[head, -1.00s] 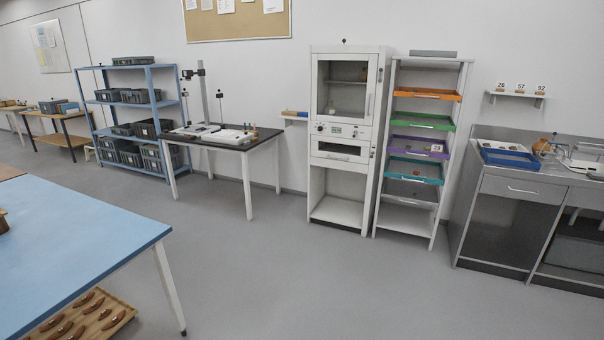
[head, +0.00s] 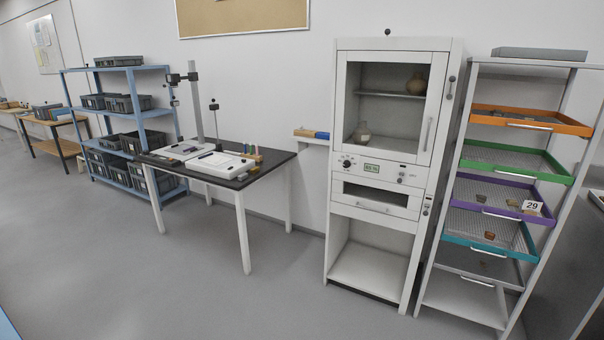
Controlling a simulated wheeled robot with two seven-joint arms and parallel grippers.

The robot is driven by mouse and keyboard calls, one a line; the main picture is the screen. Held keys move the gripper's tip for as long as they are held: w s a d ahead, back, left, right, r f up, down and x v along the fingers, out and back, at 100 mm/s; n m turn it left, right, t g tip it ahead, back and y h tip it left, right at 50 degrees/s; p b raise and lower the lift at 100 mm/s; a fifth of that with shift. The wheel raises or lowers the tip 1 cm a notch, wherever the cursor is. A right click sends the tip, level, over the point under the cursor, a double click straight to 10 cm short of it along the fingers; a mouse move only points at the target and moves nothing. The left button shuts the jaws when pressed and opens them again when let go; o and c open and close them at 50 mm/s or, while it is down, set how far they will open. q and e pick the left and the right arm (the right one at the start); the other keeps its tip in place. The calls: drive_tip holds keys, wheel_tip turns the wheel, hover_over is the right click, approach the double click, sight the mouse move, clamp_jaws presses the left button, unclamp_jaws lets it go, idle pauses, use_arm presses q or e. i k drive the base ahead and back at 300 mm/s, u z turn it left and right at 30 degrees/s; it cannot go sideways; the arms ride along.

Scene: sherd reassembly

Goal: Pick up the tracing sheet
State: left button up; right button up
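A black-topped table (head: 262,171) with white legs stands against the wall at middle left. White flat items lie on it: a white board or sheet (head: 218,164) with a dark pen-like thing on it, and another white flat item (head: 184,150) further left. I cannot tell at this size whether either is the tracing sheet. Neither of my grippers shows in the head view.
A white cabinet (head: 384,210) stands right of the table, then a rack with coloured trays (head: 530,121). A blue shelf unit (head: 164,108) with grey crates stands at the left. The grey floor (head: 190,290) before the table is clear.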

sight(183, 148)
drive_tip(key=u, duration=0.25)
drive_tip(key=i, duration=2.65)
drive_tip(key=u, duration=0.3)
drive_tip(key=i, duration=0.85)
drive_tip(key=u, duration=0.15)
